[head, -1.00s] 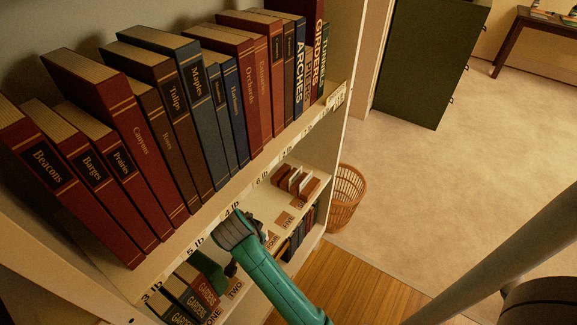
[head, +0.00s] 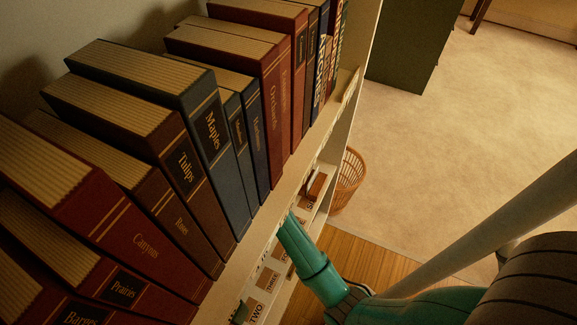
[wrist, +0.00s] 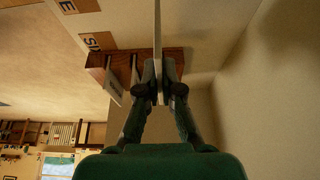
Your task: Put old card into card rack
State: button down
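In the wrist view my gripper (wrist: 160,84) is shut on a thin white card (wrist: 157,30), seen nearly edge-on between the fingertips. The wooden card rack (wrist: 177,56) is right at the fingertips, on both sides of the held card. White cards stand in its slots to the left. I cannot tell whether the held card is inside a slot or only in front of one. In the head view the rack (head: 318,184) shows partly on the lower shelf. There my gripper and the held card are hidden behind the upper shelf and its books.
The upper shelf holds a row of books, including Maples (head: 211,128). Number labels such as TWO (head: 256,312) line the lower shelf edge. A wicker basket (head: 349,182) stands on the floor beside the bookcase. A plain wall (wrist: 270,95) is close on the right in the wrist view.

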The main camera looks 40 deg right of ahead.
jog(key=w+d, duration=0.1)
jog(key=d, duration=0.2)
jog(key=w+d, duration=0.1)
jog(key=d, duration=0.3)
jog(key=w+d, duration=0.2)
jog(key=d, duration=0.2)
jog(key=shift+d, duration=0.1)
jog(key=shift+f, duration=1.75)
jog(key=shift+f, duration=0.1)
jog(key=c, duration=1.3)
grip_release()
jog(key=s+a+r, duration=0.1)
jog(key=a, duration=0.3)
jog(key=s+a+r, duration=0.2)
jog(key=a, duration=0.2)
jog(key=s+a+r, duration=0.1)
jog(key=a, duration=0.4)
jog(key=shift+s+r, duration=0.35)
jog(key=shift+r, duration=0.05)
